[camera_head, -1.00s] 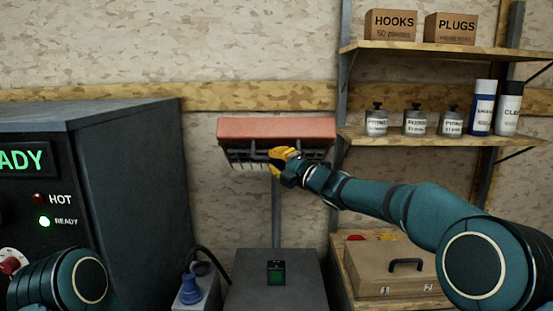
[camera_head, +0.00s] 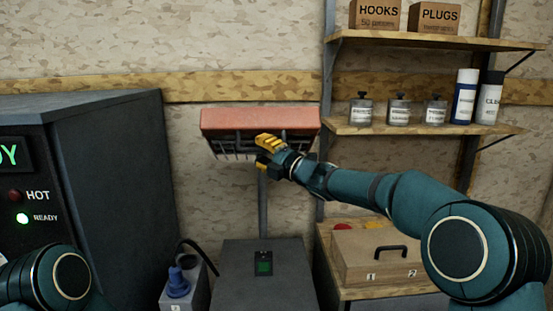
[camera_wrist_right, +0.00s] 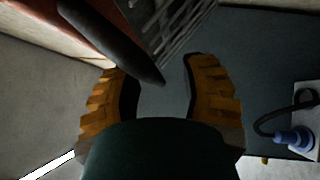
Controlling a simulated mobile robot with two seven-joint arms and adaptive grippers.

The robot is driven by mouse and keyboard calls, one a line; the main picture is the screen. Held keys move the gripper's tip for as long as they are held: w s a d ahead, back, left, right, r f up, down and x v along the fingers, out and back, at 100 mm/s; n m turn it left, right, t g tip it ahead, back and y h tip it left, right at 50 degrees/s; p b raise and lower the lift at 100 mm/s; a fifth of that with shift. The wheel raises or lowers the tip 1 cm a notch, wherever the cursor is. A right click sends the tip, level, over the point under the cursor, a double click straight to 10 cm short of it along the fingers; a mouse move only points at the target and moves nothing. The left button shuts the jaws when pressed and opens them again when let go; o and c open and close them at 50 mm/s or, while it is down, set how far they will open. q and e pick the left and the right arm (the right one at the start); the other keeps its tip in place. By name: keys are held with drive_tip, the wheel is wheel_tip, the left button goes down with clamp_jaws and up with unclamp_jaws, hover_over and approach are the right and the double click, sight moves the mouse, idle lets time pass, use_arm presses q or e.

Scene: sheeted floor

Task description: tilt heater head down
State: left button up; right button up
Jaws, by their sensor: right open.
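The heater head (camera_head: 260,120) is a reddish-orange hood with a dark grille under it, on a grey post in the middle of the head view. Its underside shows at the top of the right wrist view, with the grille (camera_wrist_right: 182,28) and a dark bar (camera_wrist_right: 125,55). My right gripper (camera_head: 265,152) is in front of the head's lower right part. In the wrist view its yellow fingers (camera_wrist_right: 158,85) are open, and the bar's end reaches the gap between them. Whether they touch it, I cannot tell. My left gripper is out of view; only part of that arm shows at lower left.
A dark cabinet (camera_head: 110,180) with HOT and READY lights stands at left. A grey base box (camera_head: 262,285) with a green-lit switch is below the post, beside a blue plug (camera_head: 178,284). Shelves (camera_head: 430,127) with bottles and a wooden case (camera_head: 375,258) are at right.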

drive_tip(key=v, duration=1.1)
drive_tip(key=shift+s+d, duration=0.2)
drive_tip(key=s+d+f+m+g+h, duration=0.1)
drive_tip(key=s+f+m+g+h, duration=0.2)
drive_tip(key=f+m, duration=1)
drive_tip(key=s+f+m+h, duration=0.3)
drive_tip(key=f+m+h, duration=0.25)
drive_tip(key=f, duration=1.65)
drive_tip(key=s+f+m+g+h, duration=0.1)
drive_tip(key=s+f+m+g, duration=0.3)
drive_tip(key=s+f, duration=0.5)
drive_tip(key=s+f+m+g+h, duration=0.1)
drive_tip(key=s+f+m+g, duration=0.4)
drive_tip(key=s, duration=1.2)
wheel_tip(320, 180, down, 4)
drive_tip(key=m, duration=0.3)
drive_tip(key=shift+d+f, duration=0.2)
drive_tip(key=shift+d, duration=0.05)
